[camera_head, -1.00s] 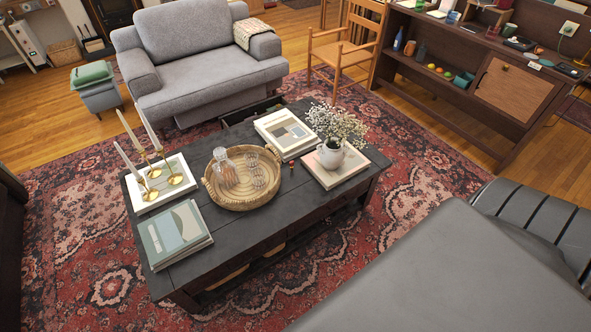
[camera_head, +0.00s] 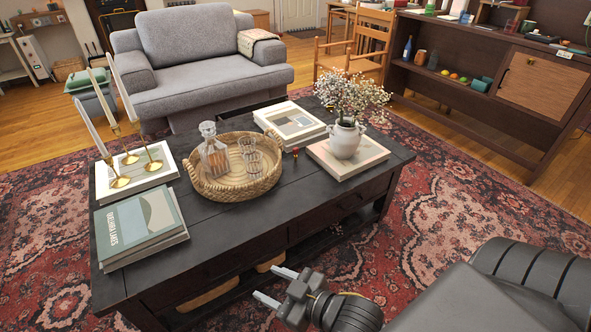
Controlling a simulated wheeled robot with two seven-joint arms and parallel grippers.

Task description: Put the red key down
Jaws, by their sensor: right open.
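My right gripper (camera_head: 274,286) is in front of the dark coffee table's near side, low in the view. Its two pale fingers are apart and nothing shows between them. A tiny reddish item (camera_head: 295,153) stands on the coffee table (camera_head: 230,225), between the white books and the pink book. It is too small to tell whether it is the red key. No other red key can be made out. My left gripper is not in view.
The table bears a woven tray (camera_head: 275,181) with a decanter and glasses, brass candlesticks (camera_head: 154,166), stacked books (camera_head: 140,230) and a flower vase (camera_head: 345,140). A grey armchair (camera_head: 200,60) stands behind. A dark cabinet (camera_head: 480,70) stands at right. Patterned rug (camera_head: 470,215) lies open between.

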